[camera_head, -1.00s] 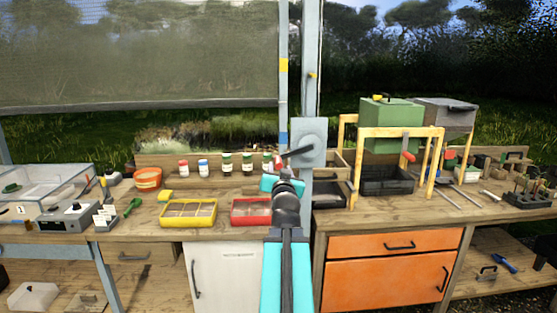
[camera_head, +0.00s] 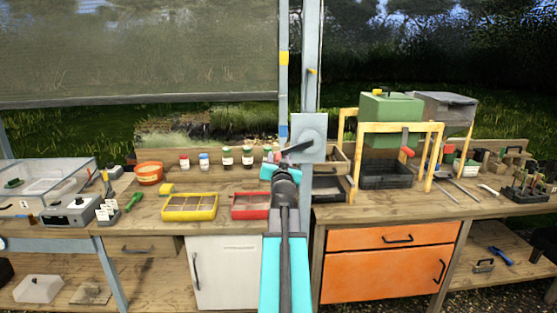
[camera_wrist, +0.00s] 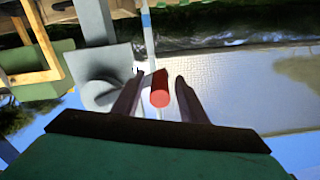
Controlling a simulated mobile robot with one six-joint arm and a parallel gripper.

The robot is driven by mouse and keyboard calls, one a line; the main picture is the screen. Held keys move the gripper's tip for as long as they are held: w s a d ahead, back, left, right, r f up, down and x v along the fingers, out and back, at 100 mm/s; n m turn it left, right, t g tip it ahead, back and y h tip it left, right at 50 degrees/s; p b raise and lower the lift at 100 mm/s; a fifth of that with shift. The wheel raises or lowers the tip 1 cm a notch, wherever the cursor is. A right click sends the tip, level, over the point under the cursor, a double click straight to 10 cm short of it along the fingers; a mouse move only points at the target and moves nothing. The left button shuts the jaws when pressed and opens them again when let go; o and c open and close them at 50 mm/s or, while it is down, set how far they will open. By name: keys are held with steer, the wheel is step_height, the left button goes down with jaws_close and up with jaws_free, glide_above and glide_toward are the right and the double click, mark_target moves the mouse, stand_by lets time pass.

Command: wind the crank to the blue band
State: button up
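The blue band (camera_head: 283,131) is on the thin upright left of the plate, with a yellow band (camera_head: 284,58) higher up. The screen (camera_head: 140,50) hangs left of it, its lower edge between the two bands.
Several small jars (camera_head: 227,156) stand behind my gripper on the bench. A yellow tray (camera_head: 189,216) and a red tray (camera_head: 250,213) lie in front. A yellow frame (camera_head: 394,128) with a green hopper (camera_head: 390,108) stands to the right.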

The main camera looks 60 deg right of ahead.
jaws_close()
steer(key=shift+s+d+r, duration=0.1)
stand_by(0.4)
steer(key=shift+r+m, duration=0.25)
steer(key=shift+m, duration=0.05)
